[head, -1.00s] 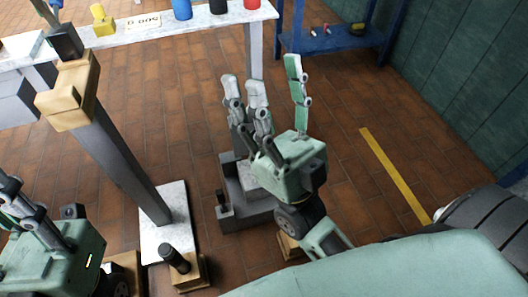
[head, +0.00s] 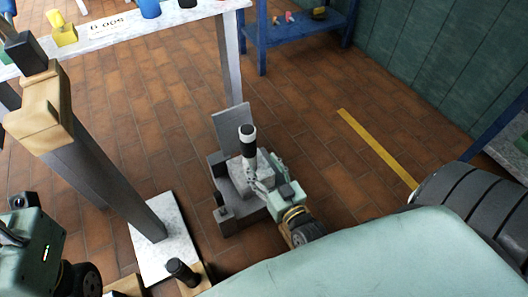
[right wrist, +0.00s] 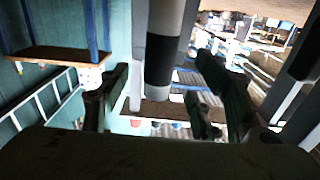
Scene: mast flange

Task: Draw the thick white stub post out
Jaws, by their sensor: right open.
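A thick post (head: 247,142) with black and white bands stands upright on a light block in the grey stand (head: 226,190). Its black top and a white band show in the head view; its lower part is partly hidden by my gripper. My right gripper (head: 262,180) is low beside the post, at its right and near side. In the right wrist view the banded post (right wrist: 163,55) stands between the open fingers, with no clear contact. My left gripper's body (head: 30,245) shows at the left edge; its fingers are mostly out of view.
A tall grey mast (head: 110,185) with a tan head stands left on a white plate (head: 160,255). A white table (head: 110,45) and a blue shelf (head: 290,35) are behind. Brick floor right of the stand is free.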

